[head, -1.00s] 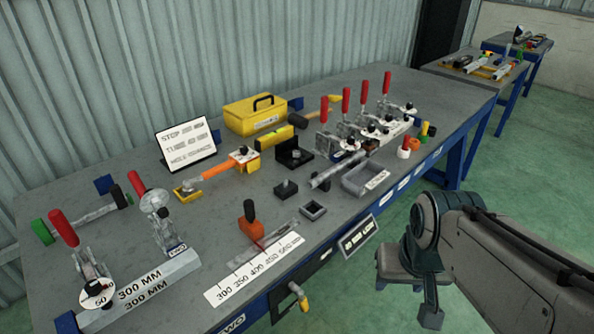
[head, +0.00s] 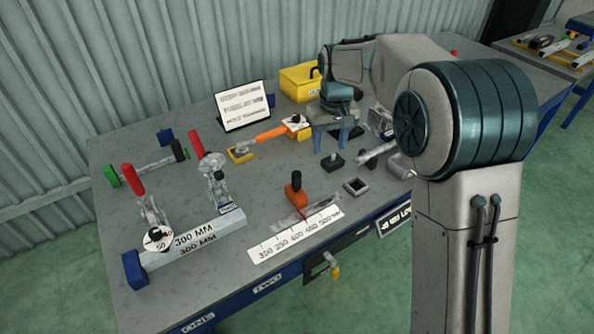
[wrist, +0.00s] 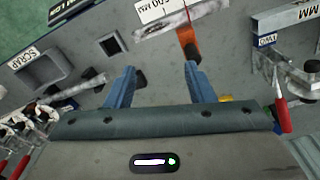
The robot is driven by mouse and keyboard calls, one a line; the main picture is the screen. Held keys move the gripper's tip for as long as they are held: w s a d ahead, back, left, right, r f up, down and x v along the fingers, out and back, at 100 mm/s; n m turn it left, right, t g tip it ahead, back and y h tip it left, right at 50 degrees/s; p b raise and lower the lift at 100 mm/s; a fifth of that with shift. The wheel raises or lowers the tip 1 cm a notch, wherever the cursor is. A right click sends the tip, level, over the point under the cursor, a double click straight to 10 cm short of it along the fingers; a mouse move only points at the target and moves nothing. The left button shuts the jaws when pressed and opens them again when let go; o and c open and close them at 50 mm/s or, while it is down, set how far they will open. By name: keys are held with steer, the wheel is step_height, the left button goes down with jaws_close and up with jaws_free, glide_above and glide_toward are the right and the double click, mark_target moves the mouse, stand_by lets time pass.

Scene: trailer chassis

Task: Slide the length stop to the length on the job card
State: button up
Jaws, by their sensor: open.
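The length stop (head: 296,196) is an orange block with a black knob, on a short metal rail behind a white scale (head: 292,238) marked from 300 to 500. Its red pointer meets the scale near the 400 to 450 marks; I cannot read it exactly. The job card (head: 243,106) stands tilted at the back, its text too blurred to read. My gripper (head: 334,142) is open and empty above the table, behind and right of the stop. In the wrist view, the stop (wrist: 188,42) shows beyond the tip of the right-hand blue finger of my gripper (wrist: 160,70).
A 300 MM bar (head: 195,242) with red-handled clamps lies at front left. An orange-handled tool (head: 270,134) lies behind the stop. A small dark square tray (head: 356,186) and a black-knobbed block (head: 333,162) sit right of it. A SCRAP bin (wrist: 38,66) shows in the wrist view.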

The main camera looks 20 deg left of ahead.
steer(key=n+p, duration=0.1)
steer(key=n, duration=0.1)
glide_above(296, 173)
step_height(296, 173, down, 3)
step_height(296, 173, down, 14)
steer(key=p, duration=0.3)
steer(key=shift+f, duration=0.15)
jaws_close()
